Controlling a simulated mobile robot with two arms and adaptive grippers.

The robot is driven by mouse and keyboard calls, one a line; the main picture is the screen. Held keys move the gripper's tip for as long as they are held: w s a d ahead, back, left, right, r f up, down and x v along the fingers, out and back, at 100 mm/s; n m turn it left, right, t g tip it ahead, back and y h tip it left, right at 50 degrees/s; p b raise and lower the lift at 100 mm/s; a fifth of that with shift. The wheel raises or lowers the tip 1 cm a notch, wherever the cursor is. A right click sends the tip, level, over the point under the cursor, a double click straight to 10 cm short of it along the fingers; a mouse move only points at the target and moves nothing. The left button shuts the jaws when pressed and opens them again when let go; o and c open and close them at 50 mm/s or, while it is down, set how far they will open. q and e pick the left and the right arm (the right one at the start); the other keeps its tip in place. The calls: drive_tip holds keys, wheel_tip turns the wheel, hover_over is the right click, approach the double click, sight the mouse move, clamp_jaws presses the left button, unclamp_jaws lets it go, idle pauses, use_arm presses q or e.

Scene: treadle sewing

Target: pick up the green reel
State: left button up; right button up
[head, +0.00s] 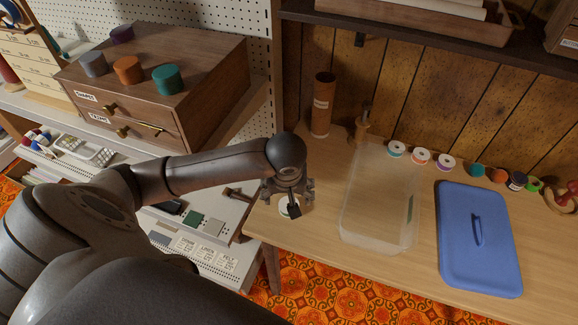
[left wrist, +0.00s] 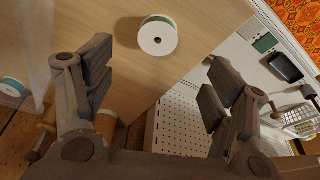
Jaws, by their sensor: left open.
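The green reel (head: 289,208) lies on the wooden table near its left front corner, partly hidden under my left gripper (head: 287,199) in the head view. In the left wrist view the reel (left wrist: 158,36) shows a white face with a dark centre hole and a green rim. My left gripper (left wrist: 157,95) is open and empty, and its fingers are spread to either side below the reel in that picture. The reel is clear of both fingers there. My right gripper is not in view.
A clear plastic box (head: 350,218) stands just right of the reel, with a blue lid (head: 478,265) beyond it. Several other reels (head: 421,155) line the back of the table (head: 310,235). A brown cylinder (head: 322,105) stands behind. Shelves with a wooden drawer chest (head: 190,110) are left.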

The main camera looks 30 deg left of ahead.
use_arm(q)
hover_over(284, 202)
drive_tip(key=s+d, duration=0.2)
drive_tip(key=x, duration=0.5)
drive_tip(key=shift+s+d+f, duration=0.15)
drive_tip(key=shift+s+d, duration=0.1)
drive_tip(key=shift+s, duration=0.05)
drive_tip(key=shift+d+x, duration=0.2)
drive_tip(key=shift+x, duration=1.1)
drive_tip(key=shift+d+x, duration=0.15)
drive_tip(key=shift+x, duration=1.15)
drive_tip(key=c, duration=0.9)
